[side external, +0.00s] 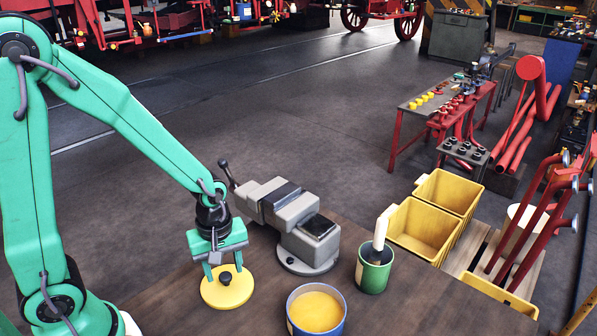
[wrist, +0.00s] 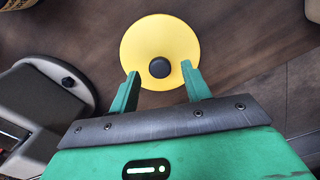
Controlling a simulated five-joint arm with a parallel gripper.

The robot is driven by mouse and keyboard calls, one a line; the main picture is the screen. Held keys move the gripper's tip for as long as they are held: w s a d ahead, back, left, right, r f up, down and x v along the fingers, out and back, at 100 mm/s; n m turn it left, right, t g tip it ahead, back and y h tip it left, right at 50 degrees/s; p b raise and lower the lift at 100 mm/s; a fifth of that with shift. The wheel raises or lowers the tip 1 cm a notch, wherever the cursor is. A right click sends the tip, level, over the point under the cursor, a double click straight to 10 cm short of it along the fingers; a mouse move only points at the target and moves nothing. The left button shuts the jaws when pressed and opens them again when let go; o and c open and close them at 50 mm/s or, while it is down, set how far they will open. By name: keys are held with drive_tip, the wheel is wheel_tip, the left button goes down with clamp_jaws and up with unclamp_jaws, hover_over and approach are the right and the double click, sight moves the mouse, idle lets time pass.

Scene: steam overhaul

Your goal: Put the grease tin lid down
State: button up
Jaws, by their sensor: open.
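The grease tin lid (side external: 227,296) is a flat yellow disc with a dark round knob (side external: 225,278) at its centre. It appears to lie flat on the brown bench top (side external: 175,305); the lid shows in the wrist view too (wrist: 160,35). My gripper (side external: 223,273) is open above the lid. In the wrist view its green fingers (wrist: 160,70) stand apart on either side of the knob, with gaps to it. A blue tin (side external: 317,310) filled with yellow grease stands uncovered to the right of the lid.
A grey vice (side external: 305,240) stands behind the lid, and its base is close by at left in the wrist view (wrist: 45,100). A green can (side external: 374,270) with a white-handled tool stands at right. Yellow crates (side external: 425,232) lie beyond the bench edge.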

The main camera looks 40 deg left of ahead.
wheel_tip(320, 180, up, 11)
drive_tip(key=shift+f, duration=0.15)
idle(0.4)
idle(0.6)
wheel_tip(320, 180, up, 10)
drive_tip(key=m+t, duration=0.6)
drive_tip(key=m, duration=0.8)
hover_over(224, 275)
drive_tip(key=s+a, duration=0.3)
drive_tip(key=s, duration=0.3)
drive_tip(key=shift+w+d, duration=0.1)
drive_tip(key=shift+w, duration=0.15)
